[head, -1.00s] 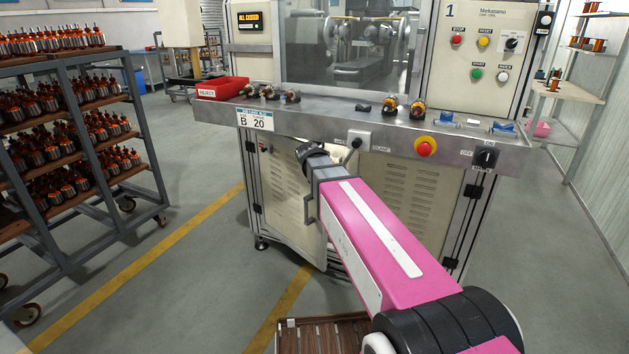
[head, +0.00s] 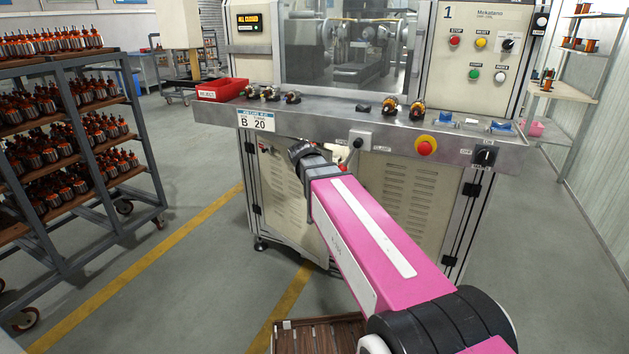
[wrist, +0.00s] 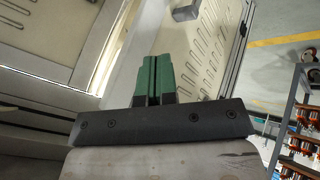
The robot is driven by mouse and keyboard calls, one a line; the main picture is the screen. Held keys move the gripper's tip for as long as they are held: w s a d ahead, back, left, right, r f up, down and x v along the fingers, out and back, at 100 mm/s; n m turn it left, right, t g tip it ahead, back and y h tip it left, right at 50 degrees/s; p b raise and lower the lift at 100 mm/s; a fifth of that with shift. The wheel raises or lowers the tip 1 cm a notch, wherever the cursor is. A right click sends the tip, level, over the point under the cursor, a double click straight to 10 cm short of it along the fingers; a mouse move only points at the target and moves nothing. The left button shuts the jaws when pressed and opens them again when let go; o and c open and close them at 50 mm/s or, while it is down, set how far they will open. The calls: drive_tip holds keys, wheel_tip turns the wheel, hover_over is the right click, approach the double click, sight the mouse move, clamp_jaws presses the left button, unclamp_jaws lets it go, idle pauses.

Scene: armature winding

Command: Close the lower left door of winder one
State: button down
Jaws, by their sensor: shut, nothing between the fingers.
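Winder one (head: 470,60) stands ahead, marked with a 1. Its lower left door (head: 284,195) is a cream vented panel below the counter, hinged on its left. Its lower edge slants outward to the right, so it looks ajar; my arm hides its free edge. In the wrist view this door (wrist: 208,50) appears on the right, with a dark handle (wrist: 185,11) near the top. My gripper (wrist: 156,58) has green fingers pressed together, empty, in front of the door; whether they touch it I cannot tell. The lower right door (head: 400,195) is partly behind my arm.
The steel counter (head: 320,128) juts out above the doors, with a red emergency button (head: 424,146) and a red tray (head: 222,89). A loaded rack (head: 85,190) stands to the left. Grey floor with yellow lines (head: 150,265) is clear between them.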

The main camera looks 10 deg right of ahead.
drive_tip(key=s+r, duration=0.4)
drive_tip(key=r, duration=0.2)
drive_tip(key=w+a+f+n+t+h, duration=0.2)
drive_tip(key=a+f+n+t+h, duration=0.1)
drive_tip(key=a+f+h, duration=0.25)
drive_tip(key=w+a+f+n+t+h, duration=0.25)
drive_tip(key=a+f+h, duration=0.2)
drive_tip(key=f, duration=0.25)
drive_tip(key=x, duration=1.4)
drive_tip(key=shift+d, duration=0.45)
drive_tip(key=shift+w+f+m, duration=0.1)
drive_tip(key=shift+m, duration=0.15)
